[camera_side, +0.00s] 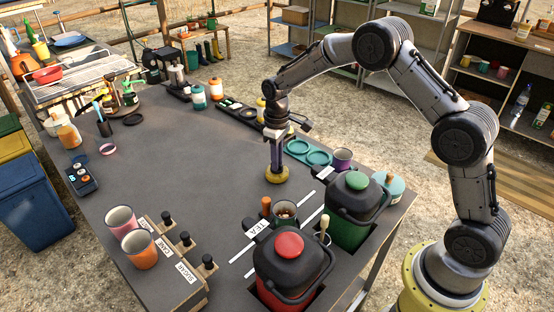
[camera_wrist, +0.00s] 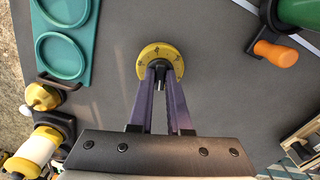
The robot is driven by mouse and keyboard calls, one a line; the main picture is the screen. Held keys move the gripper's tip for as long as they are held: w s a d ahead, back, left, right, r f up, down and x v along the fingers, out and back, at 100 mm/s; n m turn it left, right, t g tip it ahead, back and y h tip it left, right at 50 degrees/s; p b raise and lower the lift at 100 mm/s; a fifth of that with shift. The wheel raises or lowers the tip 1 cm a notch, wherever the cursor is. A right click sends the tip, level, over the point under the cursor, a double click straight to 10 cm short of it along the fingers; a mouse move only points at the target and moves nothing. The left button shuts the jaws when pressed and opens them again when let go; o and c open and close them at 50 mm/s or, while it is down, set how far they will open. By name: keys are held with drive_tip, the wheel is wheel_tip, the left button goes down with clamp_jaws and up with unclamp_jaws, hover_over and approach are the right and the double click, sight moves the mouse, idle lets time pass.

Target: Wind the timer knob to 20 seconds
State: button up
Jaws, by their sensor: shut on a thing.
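The timer is a low yellow disc (camera_side: 277,174) on the dark table, with dark marks on its top and a small dark knob at its centre. It also shows in the wrist view (camera_wrist: 153,60). My gripper (camera_side: 274,162) points straight down over it. In the wrist view the two purple fingers (camera_wrist: 160,78) come together at the knob and are shut on it. The fingers hide most of the knob, and the number it points to is too small to read.
A teal tray with two round recesses (camera_side: 306,152) and a purple cup (camera_side: 342,159) stand close by on the right. The table left of the timer is clear.

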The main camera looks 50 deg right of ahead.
drive_tip(key=shift+m, duration=0.9)
drive_tip(key=shift+m, duration=1.2)
drive_tip(key=shift+m, duration=1.2)
drive_tip(key=shift+m, duration=1.2)
